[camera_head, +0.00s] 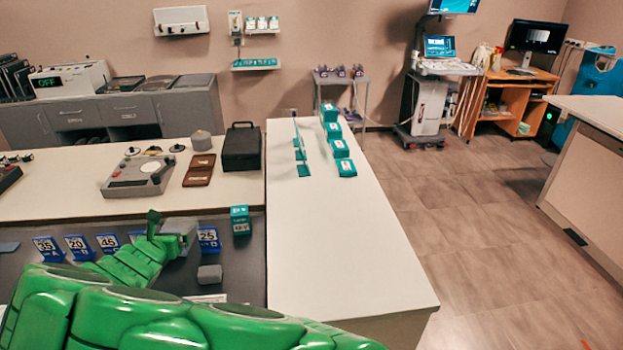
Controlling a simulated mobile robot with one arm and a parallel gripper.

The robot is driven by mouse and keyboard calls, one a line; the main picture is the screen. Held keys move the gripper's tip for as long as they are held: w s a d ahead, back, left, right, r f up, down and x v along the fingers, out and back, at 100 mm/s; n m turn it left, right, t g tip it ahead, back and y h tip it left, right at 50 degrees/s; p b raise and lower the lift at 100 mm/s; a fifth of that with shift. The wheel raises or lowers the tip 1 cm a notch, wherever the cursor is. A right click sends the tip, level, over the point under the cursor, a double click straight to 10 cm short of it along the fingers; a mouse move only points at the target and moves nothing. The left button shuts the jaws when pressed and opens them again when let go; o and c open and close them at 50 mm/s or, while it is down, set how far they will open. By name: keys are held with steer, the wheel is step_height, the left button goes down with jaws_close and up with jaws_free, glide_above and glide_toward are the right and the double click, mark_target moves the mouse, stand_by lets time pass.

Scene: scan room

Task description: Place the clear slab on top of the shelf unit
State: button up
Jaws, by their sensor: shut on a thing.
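My gripper (162,238), at the end of my green arm, is low on the left over the dark surface with the blue number cards. It is shut on a pale grey, see-through block (182,229), which looks like the clear slab. My fingers hide part of it, and I cannot tell whether it touches the surface below. An open shelf unit (341,79) with thin grey legs stands by the back wall, with several dark purple items on its top. It is far beyond my gripper, past the long white counter. I cannot tell for sure that it is the task's shelf unit.
The long white counter (330,250) holds teal boxes (338,148) at its far end; its near part is bare. Blue number cards (77,247) and a small grey block (209,273) are near my gripper. Open floor (450,220) lies to the right, before a white table (590,150).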

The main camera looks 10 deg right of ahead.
steer(key=w+d+r+m+g+h, duration=0.1)
steer(key=d+r+m+h, duration=0.2)
steer(key=d, duration=1.2)
steer(key=w+d+r+m+g+h, duration=0.1)
steer(key=d+r+m+h, duration=0.2)
steer(key=d, duration=1.1)
steer(key=w+d+r+m+g+h, duration=0.1)
steer(key=d+r+m+h, duration=0.2)
steer(key=d, duration=1.2)
steer(key=shift+n, duration=0.5)
steer(key=w+f, duration=0.2)
steer(key=w, duration=0.2)
steer(key=w+f, duration=0.2)
steer(key=w, duration=0.2)
steer(key=w+f, duration=0.2)
steer(key=w, duration=0.2)
steer(key=shift+w+d+f, duration=0.1)
steer(key=shift+d+f, duration=0.3)
steer(key=shift+w+f, duration=1)
steer(key=shift+f, duration=1.5)
steer(key=shift+f, duration=0.15)
